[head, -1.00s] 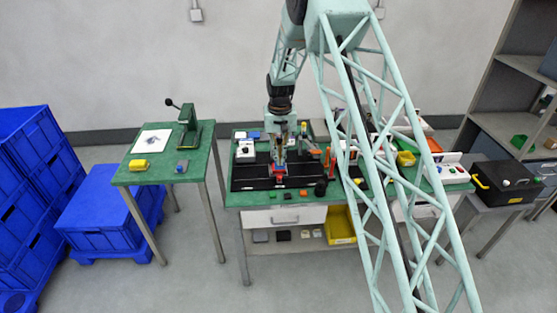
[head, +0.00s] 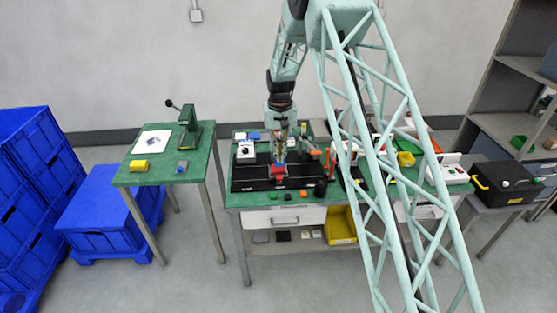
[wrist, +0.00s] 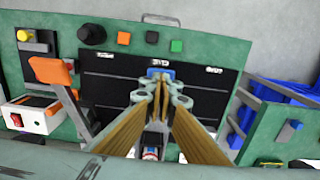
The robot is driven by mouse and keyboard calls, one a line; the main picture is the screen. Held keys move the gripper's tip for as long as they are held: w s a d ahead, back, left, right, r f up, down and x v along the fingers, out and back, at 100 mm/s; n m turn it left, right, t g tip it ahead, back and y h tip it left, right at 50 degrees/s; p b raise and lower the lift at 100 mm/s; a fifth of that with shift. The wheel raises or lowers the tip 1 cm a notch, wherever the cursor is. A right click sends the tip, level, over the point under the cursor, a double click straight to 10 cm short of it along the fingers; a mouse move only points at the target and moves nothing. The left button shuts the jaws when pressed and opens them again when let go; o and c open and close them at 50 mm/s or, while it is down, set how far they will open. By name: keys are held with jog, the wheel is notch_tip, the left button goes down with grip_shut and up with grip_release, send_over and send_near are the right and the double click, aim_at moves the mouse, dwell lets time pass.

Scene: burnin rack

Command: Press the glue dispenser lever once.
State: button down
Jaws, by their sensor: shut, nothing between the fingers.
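My gripper (head: 279,158) points down over the black mat (head: 246,183) on the middle green bench. In the wrist view my gripper (wrist: 161,82) is shut with nothing held, its fingertips beside a small blue part (wrist: 158,72). In the head view a red piece (head: 278,170) shows by the fingertips; I cannot tell whether they touch it. An orange-handled lever (wrist: 48,71) stands to the left in the wrist view, apart from the fingers. It shows as an orange piece (head: 315,153) right of my gripper in the head view. No label shows which is the glue dispenser.
A green hand press (head: 188,128) with a black-knobbed lever stands on the left table. A white box with a red switch (wrist: 33,113) sits beside the orange lever. A yellow bin (head: 341,226) is below the bench. Blue crates (head: 100,215) stand at left.

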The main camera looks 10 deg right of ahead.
jog(key=shift+r, duration=0.65)
jog(key=shift+r, duration=0.15)
notch_tip(320, 180, up, 7)
jog(key=p, duration=0.2)
jog(key=shift+s+r+p, duration=0.15)
jog(key=shift+p, duration=0.2)
dwell(0.9)
jog(key=shift+r, duration=0.1)
dwell(0.5)
